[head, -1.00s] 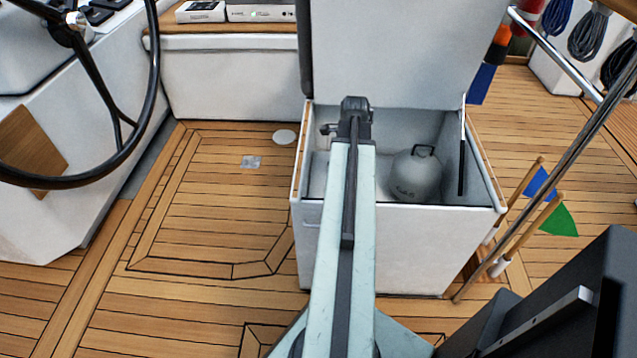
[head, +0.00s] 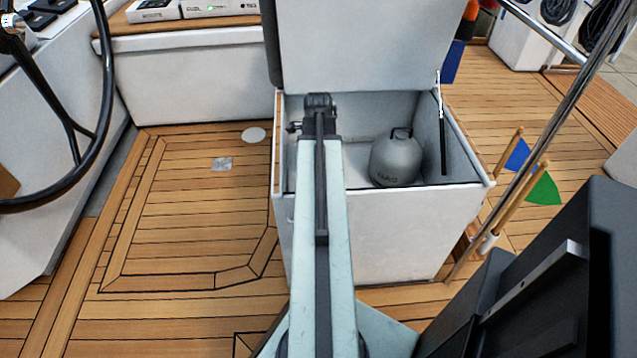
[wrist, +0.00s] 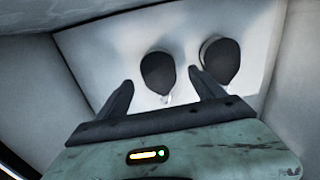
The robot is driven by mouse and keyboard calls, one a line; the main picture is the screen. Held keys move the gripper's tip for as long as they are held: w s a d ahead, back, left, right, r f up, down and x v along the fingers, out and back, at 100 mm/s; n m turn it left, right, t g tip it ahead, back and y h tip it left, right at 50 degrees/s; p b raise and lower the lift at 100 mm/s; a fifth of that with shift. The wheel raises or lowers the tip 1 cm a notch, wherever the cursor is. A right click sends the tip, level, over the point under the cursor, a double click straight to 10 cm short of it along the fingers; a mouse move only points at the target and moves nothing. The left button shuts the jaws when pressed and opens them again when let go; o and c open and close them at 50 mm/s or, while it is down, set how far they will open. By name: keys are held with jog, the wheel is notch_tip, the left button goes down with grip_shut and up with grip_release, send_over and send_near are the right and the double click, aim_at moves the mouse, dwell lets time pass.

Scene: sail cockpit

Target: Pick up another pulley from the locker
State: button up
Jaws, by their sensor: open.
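The open locker (head: 400,235) is a white box with its lid up, in the middle of the head view. In the wrist view, two dark rounded pieces with pale fittings, which look like pulleys, lie on the locker's white floor: a left pulley (wrist: 157,72) and a right pulley (wrist: 221,60). My gripper (wrist: 160,78) is open and empty over the locker floor. The left pulley shows between its fingertips, and the right pulley is just beyond the right finger. Whether the fingers touch either cannot be told. In the head view my arm hides both pulleys.
A grey gas bottle (head: 397,160) stands inside the locker, right of my arm. The raised lid (head: 365,45) stands behind my arm. A steering wheel (head: 105,100) is at the left. A steel rail (head: 535,145) and blue and green flags (head: 543,190) are at the right.

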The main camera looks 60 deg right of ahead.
notch_tip(320, 180, down, 3)
jog(key=shift+f+b, duration=0.1)
jog(key=shift+b, duration=0.8)
jog(key=shift+r, duration=0.25)
jog(key=c, duration=1.6)
jog(key=shift+r+p, duration=0.15)
jog(key=shift+p, duration=0.2)
